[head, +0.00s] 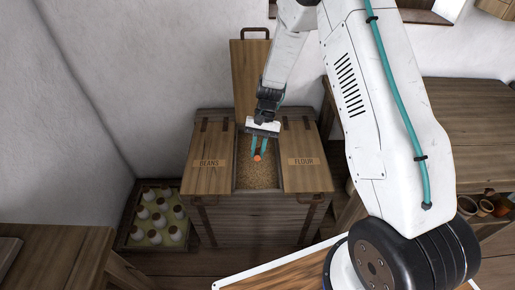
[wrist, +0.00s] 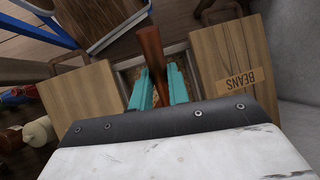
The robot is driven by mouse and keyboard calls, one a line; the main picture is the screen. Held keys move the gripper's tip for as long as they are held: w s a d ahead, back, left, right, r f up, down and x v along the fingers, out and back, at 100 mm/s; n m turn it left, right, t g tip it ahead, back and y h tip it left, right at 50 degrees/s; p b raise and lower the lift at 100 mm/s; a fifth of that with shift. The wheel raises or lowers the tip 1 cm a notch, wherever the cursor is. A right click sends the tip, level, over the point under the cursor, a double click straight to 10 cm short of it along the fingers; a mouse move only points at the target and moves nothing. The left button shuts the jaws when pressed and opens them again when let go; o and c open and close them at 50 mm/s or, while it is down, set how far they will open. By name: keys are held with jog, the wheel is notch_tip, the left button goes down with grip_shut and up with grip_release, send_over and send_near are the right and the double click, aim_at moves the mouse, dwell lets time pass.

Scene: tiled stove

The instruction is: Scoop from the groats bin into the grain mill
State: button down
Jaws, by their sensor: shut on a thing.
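The groats bin (head: 257,189) is the open middle compartment of a wooden chest, filled with tan grain. Its lid (head: 246,75) stands raised behind it. My gripper (head: 259,149) points down over the bin, its teal fingers shut on a reddish-brown handle (head: 257,158). In the wrist view the handle (wrist: 150,45) runs between the fingers (wrist: 158,88), with the opening behind it. I take it for the scoop's handle; the scoop's bowl cannot be made out. I cannot tell whether it touches the grain. No grain mill can be made out in either view.
The lids marked BEANS (head: 209,163) and FLOUR (head: 305,161) lie shut on either side of the bin. A crate of pale round jars (head: 158,219) stands at the left on the floor. A wooden counter (head: 470,120) with clay pots below is at the right. A wall is close behind.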

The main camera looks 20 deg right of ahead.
jog(key=w+d+f+t, duration=0.1)
jog(key=w+f, duration=0.1)
jog(key=f, duration=0.7)
jog(key=w+f, duration=0.2)
jog(key=f, duration=0.7)
jog(key=shift+s+a+r+t+h, duration=0.2)
jog(key=shift+s+r+t, duration=0.35)
jog(key=shift+r, duration=2.1)
jog(key=shift+s+a+r+t+h, duration=0.2)
jog(key=shift+s+r, duration=0.55)
jog(key=shift+r, duration=1.95)
jog(key=shift+s+a+r+t+h, duration=0.15)
jog(key=shift+s+r+t, duration=0.4)
jog(key=shift+r, duration=2.1)
jog(key=shift+s+d, duration=0.1)
